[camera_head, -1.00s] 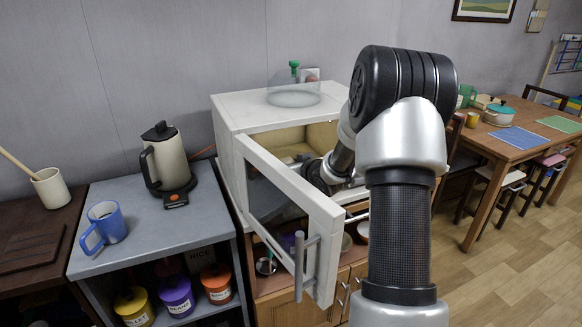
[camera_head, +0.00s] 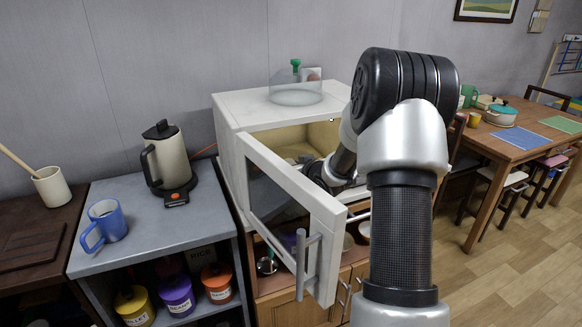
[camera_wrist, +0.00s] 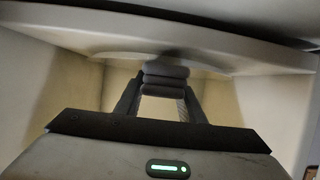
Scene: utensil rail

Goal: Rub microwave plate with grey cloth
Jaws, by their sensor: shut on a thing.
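The white microwave (camera_head: 229,119) has its door (camera_head: 290,190) swung open, and my arm reaches into it. In the wrist view, my gripper (camera_wrist: 165,92) is shut on the grey cloth (camera_wrist: 165,75), a thick folded pad between the fingertips. The microwave plate (camera_wrist: 110,42) is a wide pale disc with a curved edge, right by the cloth. The cloth looks close against the plate, but I cannot tell whether they touch. In the head view, the gripper and cloth are hidden by my arm and the door.
The open door with its grey handle (camera_head: 301,262) stands left of my arm. A glass dome with a green knob (camera_head: 296,92) sits on top of the microwave. A kettle (camera_head: 169,160) and blue mug (camera_head: 106,221) stand on the grey shelf unit to the left.

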